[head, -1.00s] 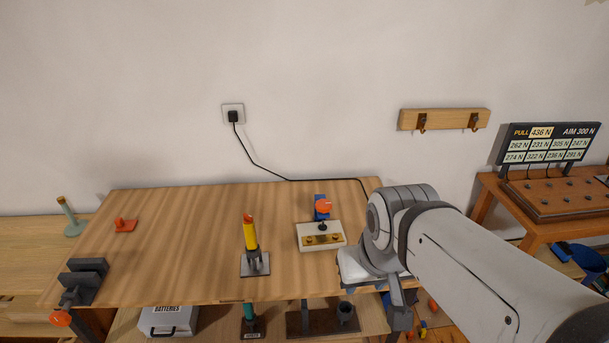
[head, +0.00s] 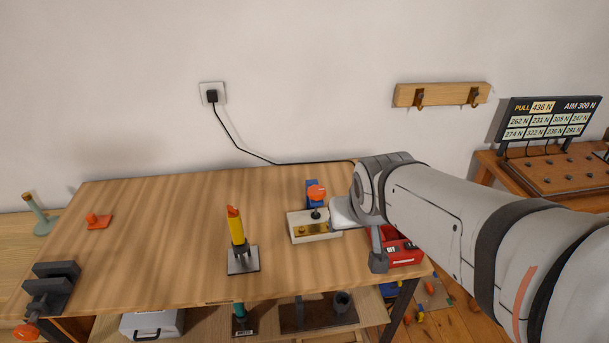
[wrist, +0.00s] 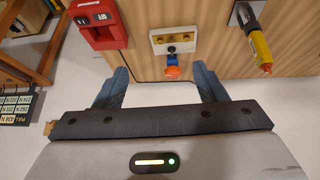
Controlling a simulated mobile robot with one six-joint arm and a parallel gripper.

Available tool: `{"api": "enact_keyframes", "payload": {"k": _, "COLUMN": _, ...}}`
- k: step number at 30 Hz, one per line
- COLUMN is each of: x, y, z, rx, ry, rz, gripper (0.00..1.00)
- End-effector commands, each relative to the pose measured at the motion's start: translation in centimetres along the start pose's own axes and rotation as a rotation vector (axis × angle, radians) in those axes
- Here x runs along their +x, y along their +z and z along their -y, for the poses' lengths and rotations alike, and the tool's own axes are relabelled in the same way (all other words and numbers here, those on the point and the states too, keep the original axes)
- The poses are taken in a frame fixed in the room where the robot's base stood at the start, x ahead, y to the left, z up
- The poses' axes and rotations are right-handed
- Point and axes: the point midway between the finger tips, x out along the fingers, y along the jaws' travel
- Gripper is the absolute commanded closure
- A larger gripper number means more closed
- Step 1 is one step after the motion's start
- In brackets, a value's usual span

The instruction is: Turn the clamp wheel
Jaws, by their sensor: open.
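A dark grey clamp (head: 50,286) sits at the left front edge of the wooden table in the head view. The clamp is outside the wrist view. My gripper (wrist: 160,68) is open and empty, its two blue fingers wide apart. An orange knob (wrist: 172,72) shows between the fingers in the wrist view, with no visible contact. In the head view my arm is at the right, far from the clamp, and the fingers cannot be made out.
A yellow tool (head: 237,228) stands upright on a plate. A red box (head: 404,250) is at the right edge.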

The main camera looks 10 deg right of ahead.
Motion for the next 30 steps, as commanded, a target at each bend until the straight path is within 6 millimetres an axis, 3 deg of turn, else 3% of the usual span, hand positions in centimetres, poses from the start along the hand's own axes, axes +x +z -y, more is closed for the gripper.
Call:
{"api": "enact_keyframes", "payload": {"k": 1, "x": 4.5, "y": -0.2, "z": -0.2, "rx": -0.001, "ry": 0.01, "rz": -0.061, "gripper": 0.31}}
{"api": "enact_keyframes", "payload": {"k": 3, "x": 8.2, "y": -2.1, "z": -0.5, "rx": -0.006, "ry": 0.018, "rz": -0.172, "gripper": 0.28}}
{"api": "enact_keyframes", "payload": {"k": 9, "x": 17.4, "y": -6.8, "z": -0.7, "rx": -0.028, "ry": 0.004, "rz": -0.489, "gripper": 0.28}}
{"api": "enact_keyframes", "payload": {"k": 15, "x": 24.4, "y": -9.3, "z": 0.2, "rx": -0.052, "ry": -0.078, "rz": -0.782, "gripper": 0.28}}
{"api": "enact_keyframes", "payload": {"k": 21, "x": 27.6, "y": -10.1, "z": 1.1, "rx": -0.062, "ry": -0.162, "rz": -0.976, "gripper": 0.28}}
{"api": "enact_keyframes", "payload": {"k": 30, "x": 28.7, "y": -11.8, "z": 1.9, "rx": -0.064, "ry": -0.201, "rz": -1.05, "gripper": 0.28}}
